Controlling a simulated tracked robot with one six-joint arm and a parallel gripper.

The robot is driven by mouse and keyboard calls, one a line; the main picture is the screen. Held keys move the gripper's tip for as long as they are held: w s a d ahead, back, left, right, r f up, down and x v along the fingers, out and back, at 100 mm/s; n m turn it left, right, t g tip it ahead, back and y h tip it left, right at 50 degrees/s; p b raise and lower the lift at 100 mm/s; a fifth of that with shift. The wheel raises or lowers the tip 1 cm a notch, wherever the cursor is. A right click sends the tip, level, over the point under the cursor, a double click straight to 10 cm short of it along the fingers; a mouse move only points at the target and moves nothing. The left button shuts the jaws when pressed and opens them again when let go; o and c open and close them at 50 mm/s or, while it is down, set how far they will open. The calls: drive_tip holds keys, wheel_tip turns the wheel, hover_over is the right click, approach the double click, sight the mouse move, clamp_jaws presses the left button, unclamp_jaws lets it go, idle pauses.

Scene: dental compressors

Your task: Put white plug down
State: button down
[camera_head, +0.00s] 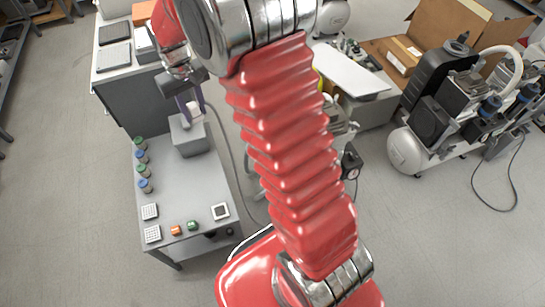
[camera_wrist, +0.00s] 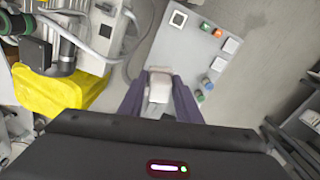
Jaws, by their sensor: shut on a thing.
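My gripper (camera_head: 190,106) is shut on the white plug (camera_head: 194,113), at the back end of the grey work table (camera_head: 195,180). The plug is above or close to a grey box (camera_head: 190,139) on that table; I cannot tell whether they touch. In the wrist view the white plug (camera_wrist: 158,88) sits between the two purple fingers of my gripper (camera_wrist: 157,92), with the table (camera_wrist: 185,50) beyond it. The lower end of the plug is hard to make out.
Several capped jars (camera_head: 142,157) line the table's left edge. White racks (camera_head: 149,211), an orange block (camera_head: 176,230), a green block (camera_head: 193,225) and a dark-framed white square (camera_head: 220,211) lie at the front. The table's middle is clear. A compressor (camera_head: 405,150) stands right.

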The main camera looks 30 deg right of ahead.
drive_tip(key=shift+d, duration=0.3)
drive_tip(key=shift+d+f, duration=0.1)
drive_tip(key=w+d+f+m, duration=0.2)
drive_tip(key=w+d+f, duration=0.1)
drive_tip(key=d+f, duration=1.15)
drive_tip(key=s+d+f, duration=0.2)
drive_tip(key=d+f, duration=0.4)
drive_tip(key=f, duration=0.4)
drive_tip(key=s+d+f+m, duration=0.1)
drive_tip(key=s+d+f, duration=0.1)
drive_tip(key=d+f, duration=0.4)
wheel_tip(320, 180, down, 4)
drive_tip(key=shift+s+r, duration=0.1)
drive_tip(key=shift+s, duration=0.1)
drive_tip(key=shift+f, duration=2.9)
drive_tip(key=shift+f, duration=2.05)
